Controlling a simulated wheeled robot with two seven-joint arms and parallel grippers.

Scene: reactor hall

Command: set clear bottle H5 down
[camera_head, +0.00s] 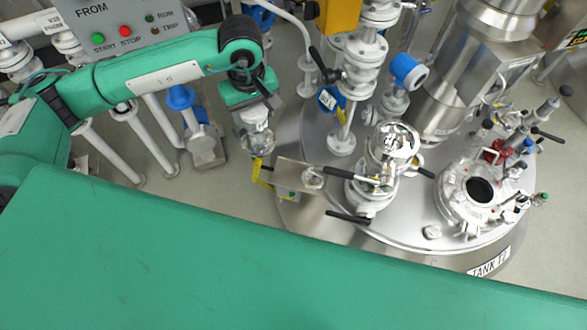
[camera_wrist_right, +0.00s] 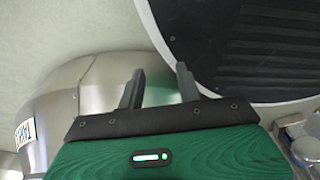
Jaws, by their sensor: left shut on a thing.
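The clear bottle H5 (camera_head: 256,132) hangs below my left gripper (camera_head: 250,100) in the head view. The gripper is shut on it, and the fingers are partly hidden by the wrist. The bottle is beside the left edge of the round steel tank top (camera_head: 320,125), above a small steel box with a yellow strip; I cannot tell whether it touches anything below. My right gripper (camera_wrist_right: 159,85) shows only in the right wrist view. Its two dark fingers are apart, with nothing between them.
The tank top carries valves (camera_head: 372,165), an open round port (camera_head: 480,190) and several pipes. A control panel (camera_head: 125,25) stands at the upper left. White pipes (camera_head: 115,155) rise left of the bottle. A large green surface fills the front.

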